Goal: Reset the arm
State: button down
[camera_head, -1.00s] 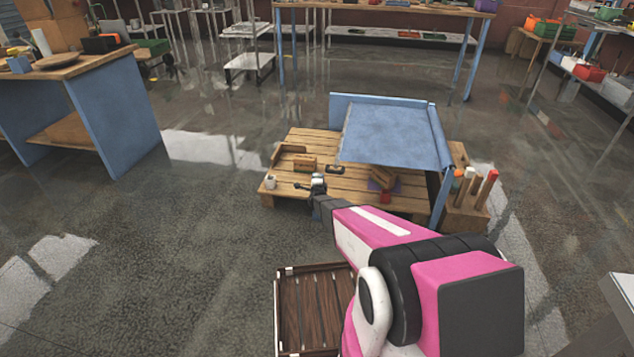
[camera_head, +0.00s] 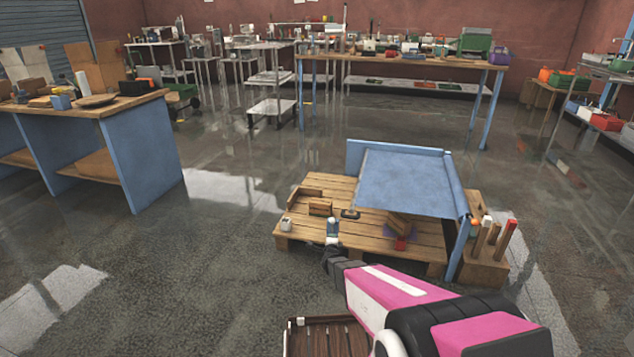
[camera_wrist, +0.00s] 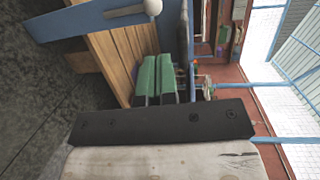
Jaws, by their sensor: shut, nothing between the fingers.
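My gripper (camera_head: 331,252) is a small dark shape at the end of my pink, white and black arm (camera_head: 395,290) in the head view. It is at the near edge of the wooden pallet (camera_head: 290,240), and no held object shows. The arm reaches forward from the lower right. In the wrist view a black bar crosses the foreground, with two green pieces (camera_wrist: 157,78) close together beyond it. I cannot tell for sure whether these are my fingers. Wooden planks and a blue beam with a white knob lie behind them.
The pallet carries a blue sloping panel (camera_head: 405,183), a white cup (camera_head: 286,224), wooden blocks and a red piece (camera_head: 400,243). A box of upright handles (camera_head: 484,268) stands at its right. A slatted crate (camera_head: 325,338) is nearby below. The floor at left is open.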

jog(key=s+d+r+n+g, duration=0.1)
jog(key=s+r+n+g, duration=0.4)
jog(key=s, duration=0.5)
jog(key=s+d+r+n+g+y, duration=0.1)
jog(key=s+d+r+n+g, duration=0.1)
jog(key=s+r+n+g, duration=0.3)
jog(key=s+d+r+n+g+y, duration=0.1)
jog(key=s+r+n+g, duration=0.5)
jog(key=s, duration=0.9)
notch_tip(320, 180, up, 4)
jog(key=d+n, duration=0.1)
jog(key=n, duration=0.2)
jog(key=shift+d+n, duration=0.15)
jog(key=shift+n, duration=0.15)
